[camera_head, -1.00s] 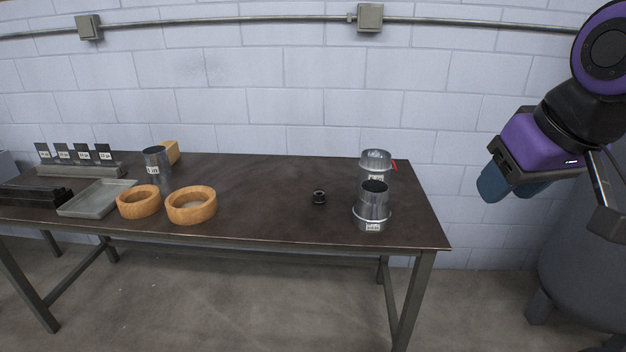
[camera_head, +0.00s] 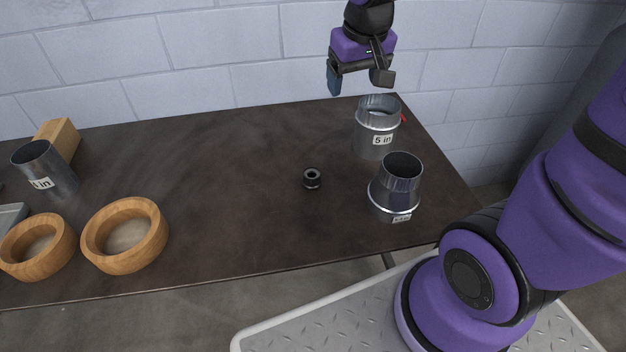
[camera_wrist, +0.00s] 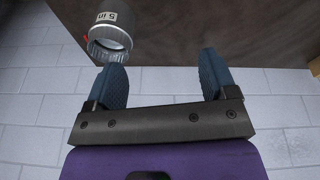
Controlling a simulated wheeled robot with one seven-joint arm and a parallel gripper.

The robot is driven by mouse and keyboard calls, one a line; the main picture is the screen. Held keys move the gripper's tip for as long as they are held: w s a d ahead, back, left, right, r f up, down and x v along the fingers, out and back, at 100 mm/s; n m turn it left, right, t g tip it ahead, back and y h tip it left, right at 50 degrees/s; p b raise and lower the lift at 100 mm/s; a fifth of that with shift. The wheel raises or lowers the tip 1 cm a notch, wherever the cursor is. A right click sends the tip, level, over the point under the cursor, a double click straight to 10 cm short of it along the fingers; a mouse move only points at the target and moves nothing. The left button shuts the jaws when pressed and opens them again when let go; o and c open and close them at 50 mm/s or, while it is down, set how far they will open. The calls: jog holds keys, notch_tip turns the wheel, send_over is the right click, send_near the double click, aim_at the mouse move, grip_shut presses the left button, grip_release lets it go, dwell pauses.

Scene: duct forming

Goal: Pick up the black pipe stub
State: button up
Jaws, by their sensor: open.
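The black pipe stub (camera_head: 312,179) is a small short dark ring-like piece standing on the dark table, left of two metal duct pieces, in the head view. I do not see it in the wrist view. My gripper (camera_head: 359,82) is in the air over the back of the table, above and behind the stub, near the "5 in" metal duct. In the wrist view its two blue fingers (camera_wrist: 164,82) are spread apart with nothing between them.
The "5 in" metal duct (camera_head: 376,136) stands at the table's back right, close below my gripper. A stepped metal reducer (camera_head: 397,187) stands in front of it. Wooden rings (camera_head: 93,240), a metal tube (camera_head: 62,179) and a wood block (camera_head: 66,135) are at left. The table (camera_head: 220,175) is clear between.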

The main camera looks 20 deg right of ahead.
jog(key=w+a+f+g, duration=0.1)
jog(key=w+a+f, duration=0.1)
jog(key=w+f, duration=0.45)
jog(key=g, duration=0.1)
send_over(312, 174)
notch_tip(312, 174, down, 13)
jog(key=shift+g+y, duration=0.3)
jog(key=f, duration=0.7)
jog(key=shift+s+d, duration=0.2)
jog(key=f, duration=0.3)
jog(key=shift+w+a+f, duration=0.2)
jog(key=shift+a+f, duration=0.1)
jog(key=shift+f, duration=0.75)
jog(key=c, duration=1)
jog(key=shift+r, duration=0.15)
